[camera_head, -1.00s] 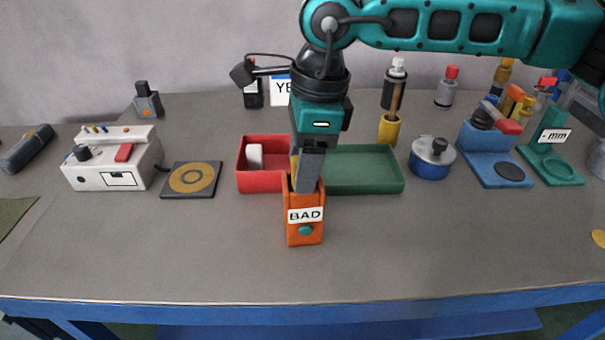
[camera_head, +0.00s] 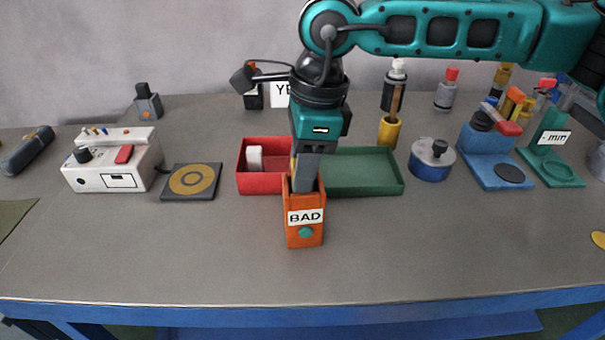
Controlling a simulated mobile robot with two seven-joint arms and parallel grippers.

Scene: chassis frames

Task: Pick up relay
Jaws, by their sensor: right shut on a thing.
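My right gripper (camera_head: 306,188) points straight down, with its fingertips inside the open top of an orange box (camera_head: 292,238) labelled BAD. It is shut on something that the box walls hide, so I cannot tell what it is. A small white block (camera_head: 254,158) stands in the red tray (camera_head: 262,184), left of the gripper; I cannot tell whether it is a relay. No other thing shows clearly as a relay. My left gripper is not in view.
A green tray (camera_head: 365,187) adjoins on the right, partly behind my gripper. A white device (camera_head: 115,163) and dark pad (camera_head: 192,195) stand left. A blue pot (camera_head: 432,170), blue stand (camera_head: 490,165) and green stand (camera_head: 550,165) stand right. The front table is clear.

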